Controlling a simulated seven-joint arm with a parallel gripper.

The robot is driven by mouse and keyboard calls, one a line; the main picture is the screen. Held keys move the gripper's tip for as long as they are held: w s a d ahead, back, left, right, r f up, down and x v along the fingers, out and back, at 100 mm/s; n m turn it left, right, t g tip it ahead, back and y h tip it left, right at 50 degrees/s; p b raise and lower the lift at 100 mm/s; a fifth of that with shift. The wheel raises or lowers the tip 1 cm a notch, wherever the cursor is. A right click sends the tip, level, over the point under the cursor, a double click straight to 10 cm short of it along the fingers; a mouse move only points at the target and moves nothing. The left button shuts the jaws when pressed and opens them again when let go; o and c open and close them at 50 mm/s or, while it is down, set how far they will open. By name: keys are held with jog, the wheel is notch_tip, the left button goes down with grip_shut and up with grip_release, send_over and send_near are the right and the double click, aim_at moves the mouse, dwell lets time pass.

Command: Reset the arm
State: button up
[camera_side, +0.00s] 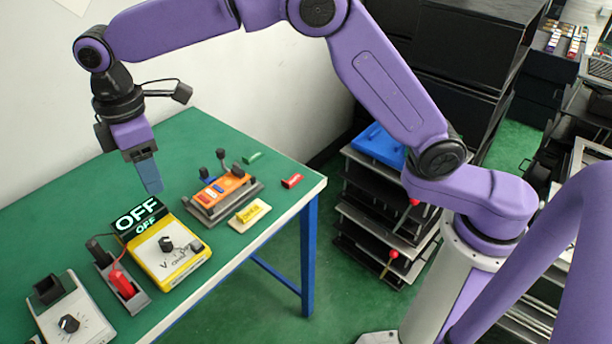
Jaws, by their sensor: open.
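My purple arm reaches in from the right, and my gripper (151,184) points down over the green table (55,213). It hangs above and behind the yellow box (168,250), close to the dark display (138,217) that reads "OFF". The gripper is empty and appears clear of everything; the gap between its fingers is hard to see from this side. The yellow box has a black knob on its white face. Right of the gripper sits an orange block (222,192) on a grey base with upright black levers.
A grey holder with a red handle (118,283) and a white dial box (70,316) stand at the table's lower left. A cream plate (249,215), a red piece (292,181) and a green piece (252,157) lie at right. The table's back left is clear.

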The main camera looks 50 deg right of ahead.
jog(key=s+d+f+m, duration=0.2)
jog(key=s+d, duration=2.7)
jog(key=s, duration=0.1)
jog(key=shift+s+d+f, duration=0.15)
jog(key=shift+s+f, duration=0.1)
jog(key=shift+s, duration=0.15)
